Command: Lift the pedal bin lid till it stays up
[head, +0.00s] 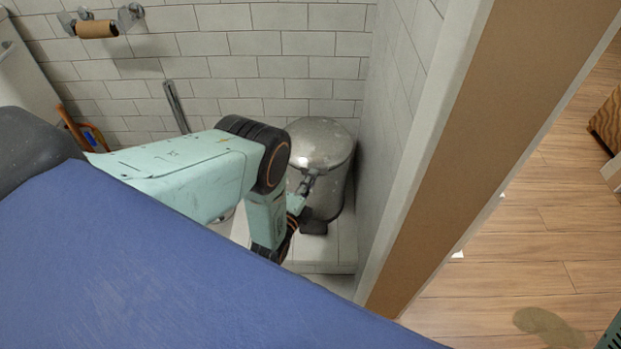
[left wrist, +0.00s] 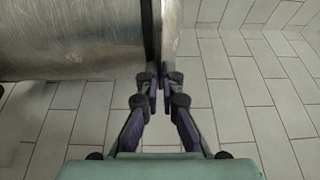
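The pedal bin (head: 335,190) is a grey metal cylinder in the corner by the tiled wall. Its domed lid (head: 320,140) looks down on the body in the head view. In the left wrist view, the bin body (left wrist: 75,60) fills the upper left, and the lid (left wrist: 171,30) is a narrow strip right of a dark seam. My left gripper (head: 308,187) is at the near side of the bin, by the lid's rim. In the left wrist view, its fingertips (left wrist: 158,98) are close together at the seam; contact is unclear. My right gripper is not in view.
A white wall end with a brown edge (head: 455,150) stands right of the bin. Tiled wall (head: 270,65) is close behind it. A toilet roll holder (head: 97,28) hangs at the upper left. Tiled floor (left wrist: 240,110) is clear beside the bin.

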